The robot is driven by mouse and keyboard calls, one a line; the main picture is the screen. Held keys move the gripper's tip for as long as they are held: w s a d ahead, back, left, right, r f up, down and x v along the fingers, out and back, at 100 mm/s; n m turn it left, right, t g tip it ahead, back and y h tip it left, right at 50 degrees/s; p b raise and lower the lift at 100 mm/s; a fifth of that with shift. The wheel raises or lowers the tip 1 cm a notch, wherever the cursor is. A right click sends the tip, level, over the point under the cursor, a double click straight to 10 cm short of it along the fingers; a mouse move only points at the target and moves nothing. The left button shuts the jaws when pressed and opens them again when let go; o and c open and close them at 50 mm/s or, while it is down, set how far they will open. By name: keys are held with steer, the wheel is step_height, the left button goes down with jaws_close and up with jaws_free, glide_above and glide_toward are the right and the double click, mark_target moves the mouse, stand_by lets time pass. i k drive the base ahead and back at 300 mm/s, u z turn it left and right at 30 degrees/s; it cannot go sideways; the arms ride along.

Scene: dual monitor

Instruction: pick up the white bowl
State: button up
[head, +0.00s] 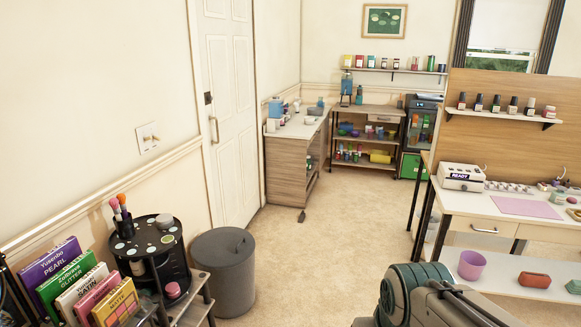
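I cannot make out a white bowl for certain in the head view. A small pale grey, bowl-like item (313,111) sits on the far wooden cabinet, too small to identify. A pale round item (164,221) lies on top of the black round organizer at the left; I cannot tell if it is a bowl. A purple bowl-like cup (471,265) stands on the low white surface at the right. Part of my arm, grey and teal, shows at the bottom right of centre. My gripper's fingertips are not visible.
A grey lidded bin (223,272) stands on the carpet beside the black organizer (150,260). A white worktable (462,203) with bottles above fills the right. A wooden cabinet (289,160) and shelf unit (368,117) stand at the back.

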mark_target(307, 120)
steer(key=z, duration=0.3)
steer(key=i, duration=3.15)
steer(key=u, duration=0.15)
steer(key=i, duration=1.65)
steer(key=u, duration=0.45)
steer(key=i, duration=0.95)
steer(key=u, duration=0.15)
